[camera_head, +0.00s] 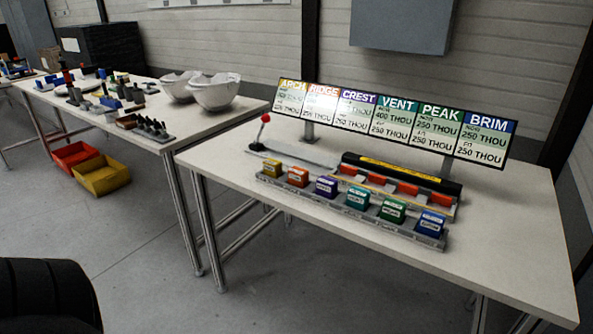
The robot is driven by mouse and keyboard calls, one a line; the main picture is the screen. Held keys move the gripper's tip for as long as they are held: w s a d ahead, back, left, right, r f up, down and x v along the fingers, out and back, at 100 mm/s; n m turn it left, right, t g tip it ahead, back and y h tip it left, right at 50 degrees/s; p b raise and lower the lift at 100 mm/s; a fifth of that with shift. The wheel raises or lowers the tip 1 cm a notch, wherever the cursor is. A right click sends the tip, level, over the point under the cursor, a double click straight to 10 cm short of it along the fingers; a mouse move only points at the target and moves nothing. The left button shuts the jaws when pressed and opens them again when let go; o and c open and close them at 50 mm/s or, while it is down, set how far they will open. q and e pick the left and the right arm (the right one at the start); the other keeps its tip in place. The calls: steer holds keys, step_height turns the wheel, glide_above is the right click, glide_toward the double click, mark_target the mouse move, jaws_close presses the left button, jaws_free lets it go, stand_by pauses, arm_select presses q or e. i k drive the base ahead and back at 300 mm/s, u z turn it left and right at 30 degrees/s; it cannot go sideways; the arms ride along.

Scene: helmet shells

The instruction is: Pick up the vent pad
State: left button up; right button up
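The vent pad (357,197) is most likely the teal block on the near table; its colour matches the VENT column on the sign (393,117). Its small label is too blurred to read surely. It sits in a grey rack (339,207), in a row between a purple block (326,187) on its left and a green block (391,209) on its right. Neither of my grippers is in view, and nothing covers the teal block from the front.
The row also holds yellow (272,168), orange (298,177) and blue (431,223) blocks. Behind stands a black bar fixture (400,174) with red blocks. A red-knobbed lever (263,125) is at left. The near table's (500,265) front right is clear. White shells (215,94) stand on another table.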

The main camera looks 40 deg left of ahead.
mark_target(358, 198)
steer(key=u, duration=1)
steer(key=i, duration=0.9)
steer(key=u, duration=0.9)
